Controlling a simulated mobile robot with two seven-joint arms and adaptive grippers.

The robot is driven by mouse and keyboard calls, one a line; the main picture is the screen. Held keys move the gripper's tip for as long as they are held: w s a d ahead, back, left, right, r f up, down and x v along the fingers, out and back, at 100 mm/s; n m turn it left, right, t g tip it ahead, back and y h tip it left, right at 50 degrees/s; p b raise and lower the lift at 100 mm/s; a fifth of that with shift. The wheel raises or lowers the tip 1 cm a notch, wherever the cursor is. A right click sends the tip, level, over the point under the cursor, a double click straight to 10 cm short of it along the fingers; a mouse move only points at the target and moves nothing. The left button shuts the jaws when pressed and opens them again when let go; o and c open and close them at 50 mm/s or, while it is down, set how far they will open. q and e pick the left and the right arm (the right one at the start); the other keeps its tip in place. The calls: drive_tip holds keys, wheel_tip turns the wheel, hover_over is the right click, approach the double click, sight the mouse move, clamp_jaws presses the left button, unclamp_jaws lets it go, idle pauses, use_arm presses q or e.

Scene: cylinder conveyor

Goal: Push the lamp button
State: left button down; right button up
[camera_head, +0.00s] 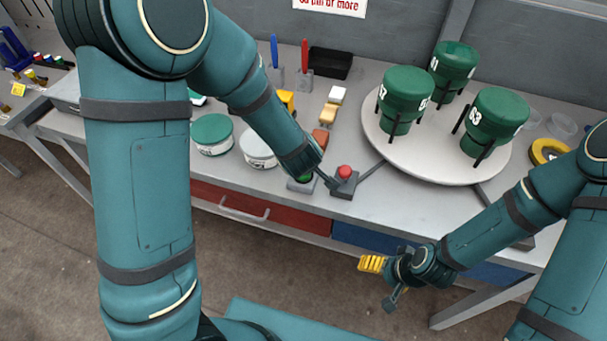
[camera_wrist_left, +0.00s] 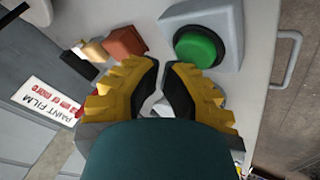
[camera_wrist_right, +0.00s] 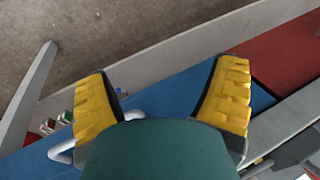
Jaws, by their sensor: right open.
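Two push buttons sit on grey boxes at the bench's front edge: a green button (camera_head: 305,178) and a red button (camera_head: 344,171). I cannot tell which one is the lamp button. My left gripper (camera_head: 322,175) is above the green button and partly hides it in the head view. In the left wrist view the green button (camera_wrist_left: 197,47) shows whole, just beyond the fingertips.
A round white turntable (camera_head: 400,158) with three green canisters stands at the right. Two round tins, a green-topped one (camera_head: 212,132) and a white one (camera_head: 257,148), stand left of the buttons. Small blocks (camera_head: 328,113) lie behind them. A red drawer (camera_head: 270,213) is below.

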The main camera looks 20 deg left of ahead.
use_arm(q)
drive_tip(key=shift+f+b, duration=0.4)
drive_tip(key=shift+f, duration=0.15)
idle(0.4)
drive_tip(key=shift+r, duration=0.2)
drive_tip(key=shift+r+p, duration=0.8)
drive_tip(key=shift+p, duration=0.2)
drive_tip(key=shift+r, duration=0.1)
wheel_tip(320, 180, up, 6)
drive_tip(key=p, duration=0.6)
